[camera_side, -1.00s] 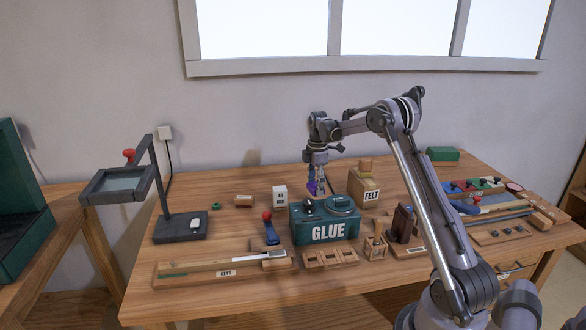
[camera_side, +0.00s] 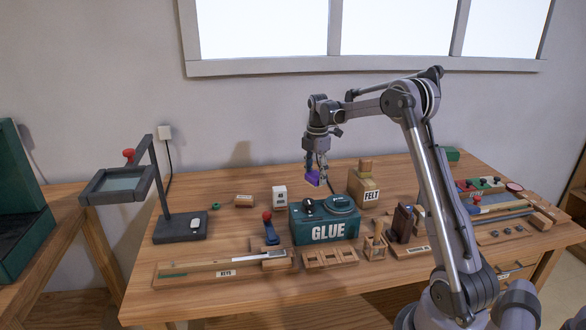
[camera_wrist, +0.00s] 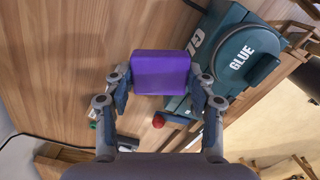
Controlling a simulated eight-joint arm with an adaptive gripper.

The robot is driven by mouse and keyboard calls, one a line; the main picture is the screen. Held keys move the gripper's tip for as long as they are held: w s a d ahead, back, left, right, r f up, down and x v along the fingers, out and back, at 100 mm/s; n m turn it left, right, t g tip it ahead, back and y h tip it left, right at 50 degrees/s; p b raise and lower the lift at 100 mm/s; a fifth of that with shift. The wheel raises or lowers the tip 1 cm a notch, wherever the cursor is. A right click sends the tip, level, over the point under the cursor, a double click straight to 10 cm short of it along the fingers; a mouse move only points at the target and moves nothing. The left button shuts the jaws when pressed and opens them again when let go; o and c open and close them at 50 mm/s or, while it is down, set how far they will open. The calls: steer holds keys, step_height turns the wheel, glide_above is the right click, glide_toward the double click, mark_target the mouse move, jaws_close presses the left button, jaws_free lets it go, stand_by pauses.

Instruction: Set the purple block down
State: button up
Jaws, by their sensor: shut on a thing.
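The purple block (camera_side: 313,178) is between the fingers of my gripper (camera_side: 316,170), raised above the bench behind the green glue box (camera_side: 325,231). In the wrist view the purple block (camera_wrist: 161,73) sits between both fingertips of my gripper (camera_wrist: 160,82), which are shut on its sides. Its broad face is toward the camera. The glue box also shows in the wrist view (camera_wrist: 206,40), to the right of the block. What lies directly under the block is hidden by it in the wrist view.
The wooden bench (camera_side: 180,285) has bare wood behind the glue box. A felt box (camera_side: 364,187) stands to the right, a small white box (camera_side: 280,197) to the left. A magnifier stand (camera_side: 180,227) is farther left.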

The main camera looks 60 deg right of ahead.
steer(key=w+a+n, duration=0.2)
steer(key=w+a, duration=0.3)
steer(key=a, duration=0.3)
steer(key=w+a+n, duration=0.2)
steer(key=w+a, duration=0.2)
steer(key=a, duration=0.4)
steer(key=w+a+f, duration=0.4)
steer(key=a, duration=0.1)
steer(key=w+a+f, duration=0.2)
steer(key=w+a, duration=0.1)
steer(key=shift+w+a+f, duration=0.1)
steer(key=shift+f, duration=0.15)
steer(key=shift+w+a+f, duration=0.15)
steer(key=shift+a+f, duration=0.05)
steer(key=shift+f, duration=1.95)
steer(key=shift+f, duration=0.15)
steer(key=o, duration=1.2)
steer(key=shift+c, duration=0.2)
